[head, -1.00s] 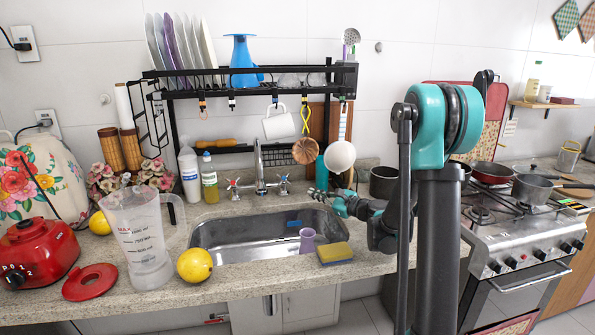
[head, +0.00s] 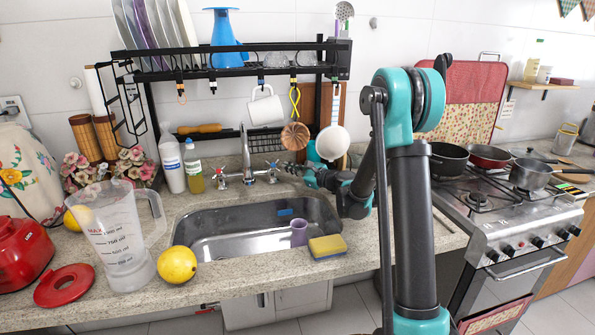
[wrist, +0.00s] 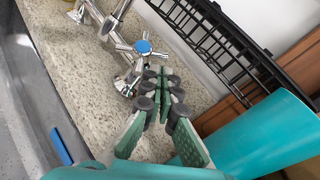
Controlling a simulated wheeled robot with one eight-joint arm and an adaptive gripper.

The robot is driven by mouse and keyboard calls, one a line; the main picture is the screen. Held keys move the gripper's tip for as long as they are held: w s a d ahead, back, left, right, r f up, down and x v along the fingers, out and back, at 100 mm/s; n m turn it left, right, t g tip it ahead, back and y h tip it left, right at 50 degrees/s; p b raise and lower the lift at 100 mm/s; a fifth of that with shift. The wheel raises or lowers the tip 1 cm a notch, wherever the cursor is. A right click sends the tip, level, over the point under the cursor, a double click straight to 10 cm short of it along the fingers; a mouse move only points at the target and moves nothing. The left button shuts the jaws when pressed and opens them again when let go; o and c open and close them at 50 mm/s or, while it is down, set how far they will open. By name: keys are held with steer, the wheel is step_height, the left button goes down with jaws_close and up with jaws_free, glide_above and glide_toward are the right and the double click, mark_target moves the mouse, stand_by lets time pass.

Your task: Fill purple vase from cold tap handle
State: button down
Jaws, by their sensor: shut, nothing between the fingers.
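The small purple vase (head: 299,232) stands in the right part of the sink basin, near the front edge. The cold tap handle (head: 272,168) is the cross-shaped one right of the spout. In the wrist view it has a blue cap on the cold tap handle (wrist: 143,47). My gripper (head: 287,166) is just right of this handle. In the wrist view my gripper (wrist: 162,78) has its fingers together and empty, with the tips close to the handle; I cannot tell whether they touch it. The spout (head: 246,155) is over the sink; no water shows.
A yellow sponge (head: 327,247) lies on the counter's front edge. A teal container (wrist: 265,135) stands close to the right of my fingers. The dish rack (head: 230,60) hangs above, with a mug and utensils below it. The basin (head: 225,240) is mostly clear.

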steer(key=shift+x, duration=0.85)
steer(key=shift+w+a+r+n+g, duration=0.15)
steer(key=shift+r+n+g, duration=0.1)
steer(key=shift+n+g, duration=0.2)
steer(key=shift+w+a+r+n+g, duration=0.25)
steer(key=shift+n+g, duration=0.1)
steer(key=shift+n, duration=0.1)
steer(key=shift+w+a+r, duration=0.2)
steer(key=shift+w+r, duration=0.05)
steer(key=shift+r, duration=0.05)
